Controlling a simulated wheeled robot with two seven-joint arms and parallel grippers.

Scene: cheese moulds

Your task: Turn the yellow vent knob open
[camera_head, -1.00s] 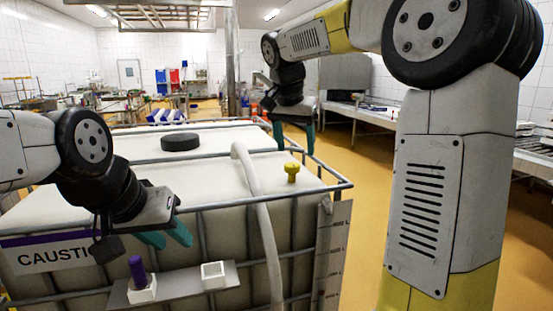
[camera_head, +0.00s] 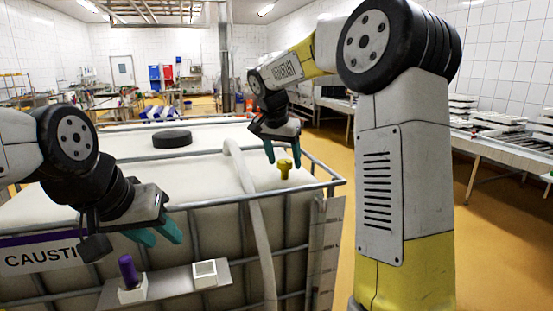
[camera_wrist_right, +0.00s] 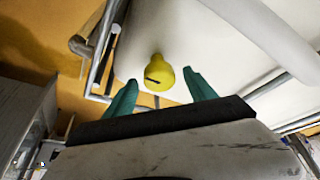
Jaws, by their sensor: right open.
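The yellow vent knob (camera_head: 285,169) stands on the top of the white caustic tank (camera_head: 200,178), near its right front corner. My right gripper (camera_head: 283,152) is open and empty, just above and behind the knob in the head view. In the right wrist view the knob (camera_wrist_right: 158,73) shows ahead of and between the two teal fingers (camera_wrist_right: 160,97), with a dark slot-like mark on it. I see no contact between fingers and knob. My left gripper (camera_head: 156,236) hangs in front of the tank's left side, its teal fingers apart and empty.
A pale hose (camera_head: 250,190) runs over the tank top, left of the knob. A grey rail cage (camera_head: 325,184) surrounds the tank. A black lid (camera_head: 172,138) sits further back. A front bracket (camera_head: 170,284) holds a purple-handled item (camera_head: 129,273) and an empty white square holder (camera_head: 205,273).

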